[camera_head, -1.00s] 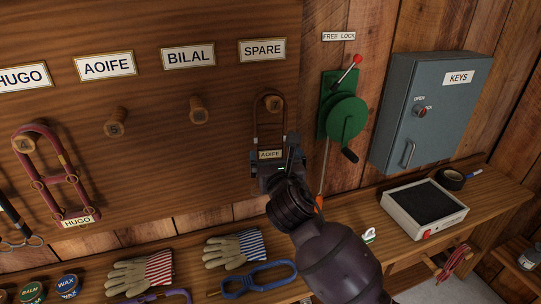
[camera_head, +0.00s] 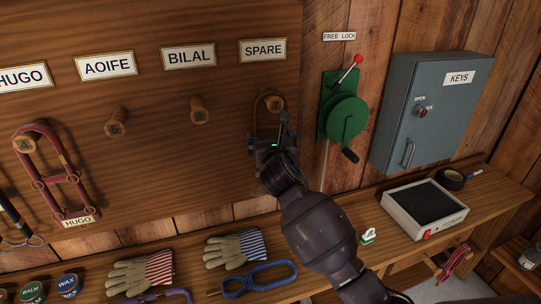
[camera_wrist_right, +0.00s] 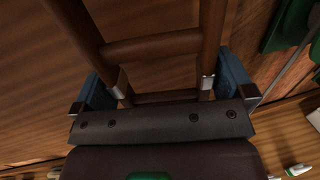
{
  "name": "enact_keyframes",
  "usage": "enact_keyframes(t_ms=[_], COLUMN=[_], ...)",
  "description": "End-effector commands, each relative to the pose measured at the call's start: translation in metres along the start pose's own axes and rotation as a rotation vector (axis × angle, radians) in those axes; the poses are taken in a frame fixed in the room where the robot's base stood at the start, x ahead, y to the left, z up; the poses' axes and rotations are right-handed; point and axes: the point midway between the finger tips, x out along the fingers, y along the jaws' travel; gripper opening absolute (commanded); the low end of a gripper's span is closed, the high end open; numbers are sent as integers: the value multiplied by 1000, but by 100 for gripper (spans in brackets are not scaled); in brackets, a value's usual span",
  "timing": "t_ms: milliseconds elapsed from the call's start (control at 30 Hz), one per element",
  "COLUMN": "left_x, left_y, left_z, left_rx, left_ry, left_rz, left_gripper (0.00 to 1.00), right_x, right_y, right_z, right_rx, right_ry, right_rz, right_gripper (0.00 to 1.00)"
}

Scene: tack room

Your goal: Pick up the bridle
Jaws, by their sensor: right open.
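A brown bridle (camera_head: 257,109) hangs on the wooden peg under the SPARE sign (camera_head: 262,49). In the head view my right gripper (camera_head: 270,138) is in front of it and hides its lower part. The right wrist view shows the bridle's two straps and its crosspiece (camera_wrist_right: 155,46) between the jaws of my open right gripper (camera_wrist_right: 168,92), with a jaw outside each strap. A red bridle (camera_head: 67,179) with a HUGO tag hangs on a peg at the left. My left gripper is out of view.
A green wheel with a crank (camera_head: 346,118) and a grey key cabinet (camera_head: 428,110) are on the wall to the right. The bench below holds gloves (camera_head: 235,250), a blue looped item (camera_head: 262,279) and a white box (camera_head: 395,207). The pegs under AOIFE and BILAL are empty.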

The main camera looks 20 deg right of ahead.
Motion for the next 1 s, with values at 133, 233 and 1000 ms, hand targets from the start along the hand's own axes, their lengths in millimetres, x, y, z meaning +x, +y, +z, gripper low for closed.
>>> enact_keyframes(t_ms=[133,233,1000], left_x=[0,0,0], left_y=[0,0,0], left_z=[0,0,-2], left_rx=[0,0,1], left_ry=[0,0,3], left_rz=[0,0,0], left_gripper=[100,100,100], right_x=[0,0,0], right_y=[0,0,-1], right_z=[0,0,10], right_rx=[0,0,-1], right_ry=[0,0,-5], right_rz=[0,0,0], right_gripper=[100,85,17])
